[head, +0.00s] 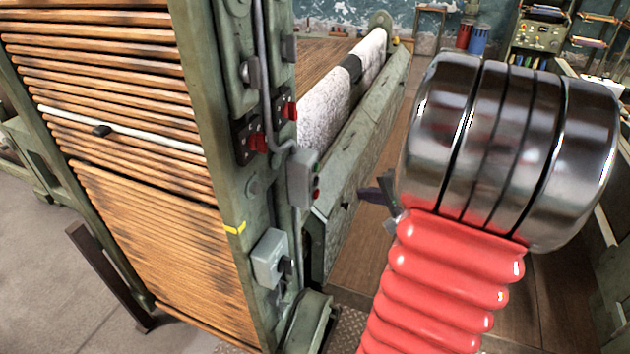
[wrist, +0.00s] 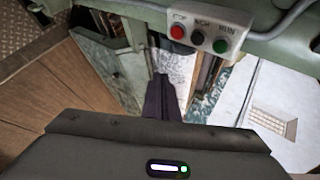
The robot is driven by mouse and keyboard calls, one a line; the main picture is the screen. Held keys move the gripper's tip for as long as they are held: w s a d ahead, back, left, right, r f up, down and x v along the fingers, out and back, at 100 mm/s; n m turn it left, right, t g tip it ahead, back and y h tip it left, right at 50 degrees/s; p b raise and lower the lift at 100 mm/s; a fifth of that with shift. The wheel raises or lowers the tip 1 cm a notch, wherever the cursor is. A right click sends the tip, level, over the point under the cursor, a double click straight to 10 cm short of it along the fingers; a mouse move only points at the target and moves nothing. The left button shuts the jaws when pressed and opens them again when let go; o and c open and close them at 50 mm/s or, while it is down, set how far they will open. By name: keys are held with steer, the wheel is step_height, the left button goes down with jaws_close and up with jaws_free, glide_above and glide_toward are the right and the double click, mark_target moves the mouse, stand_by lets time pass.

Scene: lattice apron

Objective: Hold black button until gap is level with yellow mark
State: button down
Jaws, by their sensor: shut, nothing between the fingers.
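The slatted wooden apron (head: 150,215) fills the left of the head view. A pale bar (head: 150,131) with a small dark piece crosses it. I cannot tell for sure which dark line between slats is the gap. The yellow mark (head: 235,229) is on the green frame post, lower than the pale bar. The wrist view shows a grey button box (wrist: 215,40) with red, black and green buttons. The black button (wrist: 197,38) is in the middle. My gripper (wrist: 163,80) is shut and empty, its tips below and left of the buttons, apparently apart from them. It also shows in the head view (head: 364,194).
A grey box with a black knob (head: 270,258) sits low on the post. Red switches (head: 258,142) are higher up. A speckled white roll (head: 340,92) lies behind, beside a green panel. Brown floor (head: 375,240) is open beside the machine.

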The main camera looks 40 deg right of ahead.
steer(key=shift+w+a, duration=0.1)
steer(key=w+a, duration=0.4)
steer(key=w, duration=0.3)
steer(key=shift+w, duration=0.35)
stand_by(0.4)
stand_by(1.9)
steer(key=shift+w+a+r, duration=0.1)
steer(key=shift+w+a, duration=0.05)
steer(key=shift+w, duration=0.2)
steer(key=shift+w+a, duration=0.25)
steer(key=shift+w, duration=0.2)
stand_by(1.5)
steer(key=shift+s, duration=0.1)
steer(key=shift+s+d, duration=0.4)
steer(key=shift+s, duration=0.35)
steer(key=shift+s+d, duration=0.4)
steer(key=shift+s, duration=0.35)
steer(key=shift+s+d, duration=0.4)
steer(key=shift+s, duration=0.3)
steer(key=shift+s+d, duration=0.4)
steer(key=shift+s, duration=0.35)
